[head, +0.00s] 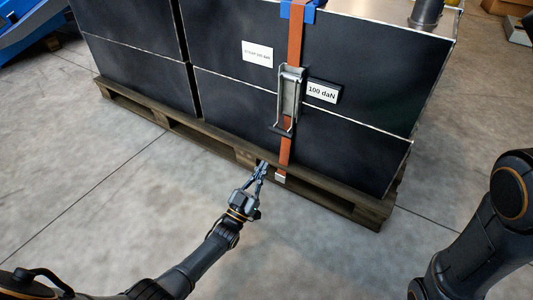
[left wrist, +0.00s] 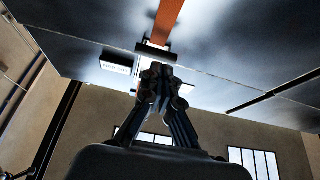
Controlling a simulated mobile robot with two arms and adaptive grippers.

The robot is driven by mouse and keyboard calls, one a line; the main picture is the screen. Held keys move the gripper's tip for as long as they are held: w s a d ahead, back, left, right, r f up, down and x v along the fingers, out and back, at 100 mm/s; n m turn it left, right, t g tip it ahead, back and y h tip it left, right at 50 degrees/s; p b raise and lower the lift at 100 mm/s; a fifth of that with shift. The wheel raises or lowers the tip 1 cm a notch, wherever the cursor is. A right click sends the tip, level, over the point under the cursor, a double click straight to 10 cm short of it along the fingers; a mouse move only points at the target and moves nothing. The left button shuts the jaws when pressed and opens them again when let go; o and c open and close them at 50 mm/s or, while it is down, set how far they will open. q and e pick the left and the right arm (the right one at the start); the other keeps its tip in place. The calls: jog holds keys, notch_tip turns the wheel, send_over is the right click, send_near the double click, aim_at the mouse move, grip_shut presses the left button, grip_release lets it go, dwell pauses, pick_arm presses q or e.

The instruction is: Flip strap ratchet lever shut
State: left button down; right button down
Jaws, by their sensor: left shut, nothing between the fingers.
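The orange strap (head: 295,45) runs down the front of the dark boxes. It also shows in the left wrist view (left wrist: 168,20). The metal ratchet (head: 291,92) sits on the strap, and its lever (head: 283,129) points down, with a crossbar at its lower end standing out from the strap. I cannot tell its exact angle. My left gripper (head: 263,166) is shut and empty, below and slightly left of the lever, apart from it in the head view. In the left wrist view its fingertips (left wrist: 160,72) hide part of the ratchet. My right gripper is out of view.
The dark boxes (head: 135,45) stand on a wooden pallet (head: 215,141). A "100 daN" label (head: 322,92) is right of the ratchet. A blue corner guard (head: 298,10) lies under the strap at the top edge. The concrete floor in front is clear.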

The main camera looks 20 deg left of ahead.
pick_arm(q)
jog(key=shift+s+a+f, duration=0.1)
jog(key=shift+s+f, duration=0.25)
jog(key=shift+f, duration=0.25)
jog(key=shift+s+a+f, duration=0.1)
jog(key=shift+s+f, duration=0.2)
jog(key=shift+f, duration=0.3)
